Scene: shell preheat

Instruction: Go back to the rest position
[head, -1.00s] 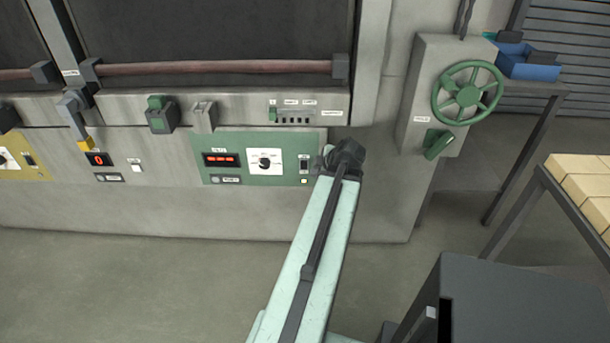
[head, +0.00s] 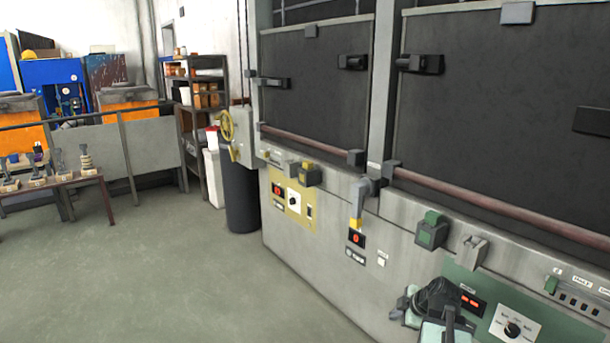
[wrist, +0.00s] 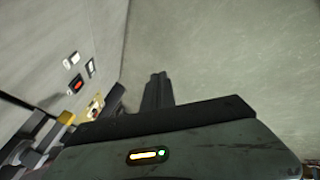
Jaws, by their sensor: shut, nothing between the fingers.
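My gripper (wrist: 158,88) shows in the wrist view as two dark fingers together, with nothing between them, over bare grey floor. In the head view my arm is folded at the lower right, in front of the furnace's green panel (head: 512,312) and partly covering it. The fingers are not clear in that view. My arm's contact with the panel cannot be told.
The grey furnace front (head: 310,235) runs along the right, with a yellow panel (head: 293,201) and a green block (head: 432,229). A dark bin (head: 240,185) stands at its far end. A low table (head: 60,185) with tools stands left. The floor (head: 170,275) between is clear.

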